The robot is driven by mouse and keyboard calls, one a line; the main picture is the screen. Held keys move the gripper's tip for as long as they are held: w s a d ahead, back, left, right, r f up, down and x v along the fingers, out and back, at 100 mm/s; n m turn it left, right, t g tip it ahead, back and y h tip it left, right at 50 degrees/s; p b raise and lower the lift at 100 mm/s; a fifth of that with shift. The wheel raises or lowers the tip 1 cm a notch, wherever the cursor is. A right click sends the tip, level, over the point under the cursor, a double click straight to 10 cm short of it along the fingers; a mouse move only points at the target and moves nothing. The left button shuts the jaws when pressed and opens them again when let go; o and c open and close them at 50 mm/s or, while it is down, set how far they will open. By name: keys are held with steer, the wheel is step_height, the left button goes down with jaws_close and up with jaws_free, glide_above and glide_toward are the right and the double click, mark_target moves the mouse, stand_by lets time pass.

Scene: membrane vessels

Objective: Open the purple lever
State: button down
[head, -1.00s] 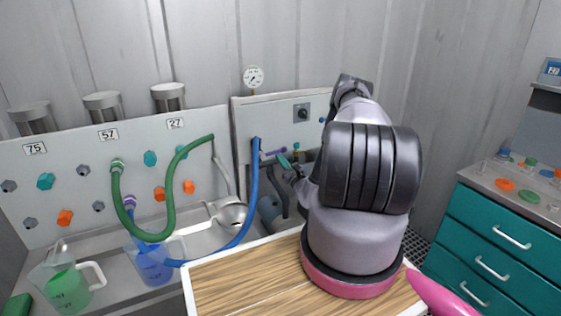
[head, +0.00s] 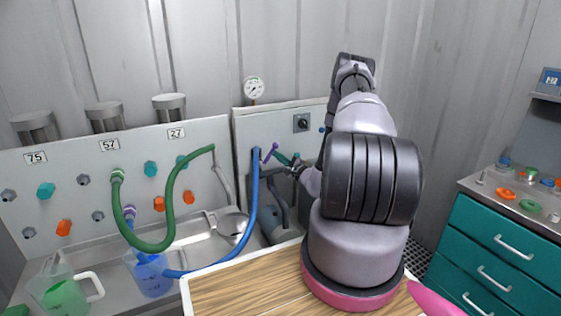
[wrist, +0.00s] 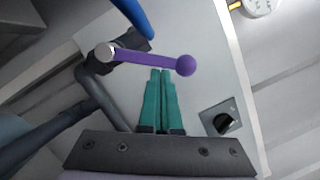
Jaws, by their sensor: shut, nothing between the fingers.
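The purple lever (head: 270,152) is on the front of the grey panel box, by the top of the blue hose. In the head view it tilts up to the right. In the wrist view the lever (wrist: 150,58) runs across the picture from a silver pivot cap to a round purple knob. My gripper (head: 277,155) has teal fingers that are shut and empty, beside the lever. In the wrist view the fingertips (wrist: 161,71) lie just below the lever's middle, close to it; I cannot tell whether they touch.
A blue hose (head: 253,210) and a dark pipe (head: 277,192) run beside the lever. A black knob (wrist: 224,122) is on the panel, with a gauge (head: 253,88) above. A green hose (head: 168,205), beakers and a sink are left; teal drawers (head: 500,250) are right.

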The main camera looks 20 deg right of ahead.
steer(key=a+n, duration=0.1)
steer(key=a+r+n+g, duration=0.1)
steer(key=n, duration=0.1)
steer(key=a+r+n, duration=0.1)
steer(key=n, duration=0.1)
steer(key=shift+a+r, duration=0.1)
steer(key=shift+r, duration=0.15)
steer(key=shift+s+a, duration=0.1)
steer(key=shift+a, duration=0.05)
stand_by(0.6)
steer(key=s+d, duration=0.6)
steer(key=s, duration=0.3)
steer(key=shift+s+d, duration=0.2)
steer(key=shift+d, duration=0.2)
